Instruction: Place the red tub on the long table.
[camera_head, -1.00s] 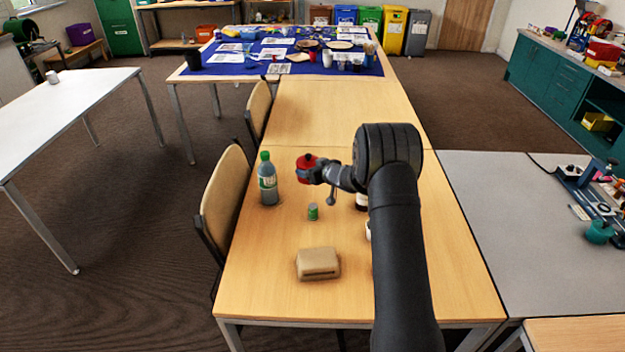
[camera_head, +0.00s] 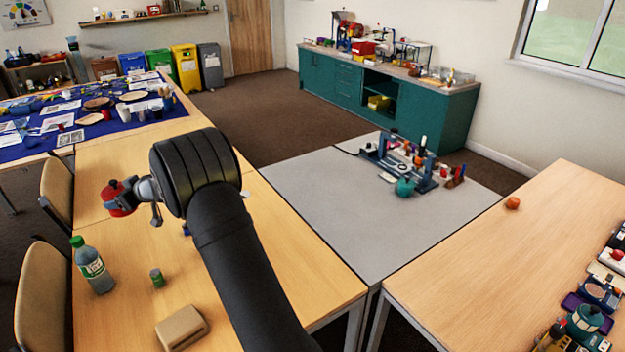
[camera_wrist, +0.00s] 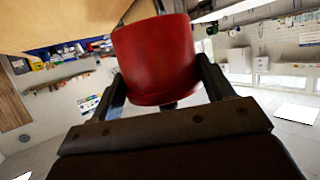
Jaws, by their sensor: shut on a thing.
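In the wrist view the tub (camera_wrist: 154,62) sits between the two fingers, with one finger against each side. My gripper (camera_head: 125,196) is shut on it. The long wooden table (camera_head: 128,262) stretches beneath my arm toward the blue-covered table at the back. My arm hides part of this wooden table.
Another wooden table (camera_head: 470,270) at right holds an orange fruit (camera_head: 513,203) and several items.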

